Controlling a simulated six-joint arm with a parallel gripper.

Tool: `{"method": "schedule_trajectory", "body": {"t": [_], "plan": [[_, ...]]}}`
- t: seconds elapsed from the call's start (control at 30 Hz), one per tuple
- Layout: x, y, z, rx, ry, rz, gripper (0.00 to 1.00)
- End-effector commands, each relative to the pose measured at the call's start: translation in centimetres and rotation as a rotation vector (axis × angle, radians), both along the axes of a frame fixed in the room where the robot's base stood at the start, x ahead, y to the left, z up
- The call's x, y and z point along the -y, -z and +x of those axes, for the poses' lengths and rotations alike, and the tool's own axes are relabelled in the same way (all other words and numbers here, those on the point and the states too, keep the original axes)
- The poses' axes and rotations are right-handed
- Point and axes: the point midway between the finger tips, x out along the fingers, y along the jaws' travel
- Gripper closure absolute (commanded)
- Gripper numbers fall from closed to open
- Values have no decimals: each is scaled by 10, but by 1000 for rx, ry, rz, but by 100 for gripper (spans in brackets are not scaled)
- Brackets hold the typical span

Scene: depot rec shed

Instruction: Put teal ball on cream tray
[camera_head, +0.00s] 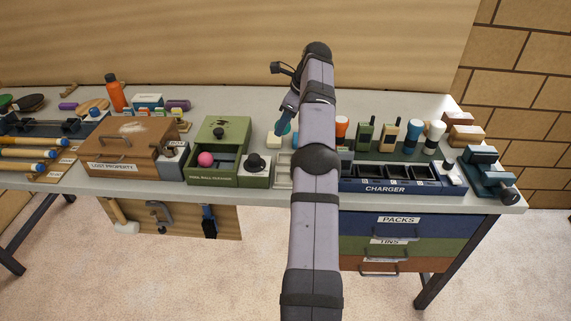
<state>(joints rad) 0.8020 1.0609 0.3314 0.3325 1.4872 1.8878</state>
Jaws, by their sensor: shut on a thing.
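My gripper (284,128) is above the bench, just left of my forearm. It is shut on the teal ball (288,128), of which only a small part shows beside the fingers. A pale, cream-grey tray (283,182) with raised edges lies near the bench's front, below the gripper in the picture. My arm hides its right part. I cannot tell how high the ball is above the bench.
Left of the tray stands a green box (220,133) with a pink ball (205,159) in its open front. A blue charger (385,187) is on the right, with radios and bottles behind it. A brown lost property box (122,145) stands farther left.

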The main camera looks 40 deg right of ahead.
Motion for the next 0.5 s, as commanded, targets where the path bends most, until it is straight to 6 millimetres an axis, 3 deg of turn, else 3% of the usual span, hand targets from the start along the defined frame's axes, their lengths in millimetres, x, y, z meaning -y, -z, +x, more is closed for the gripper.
{"method": "schedule_trajectory", "body": {"t": [0.5], "plan": [[3, -16, -8, 0, 31, -1, 86]]}}
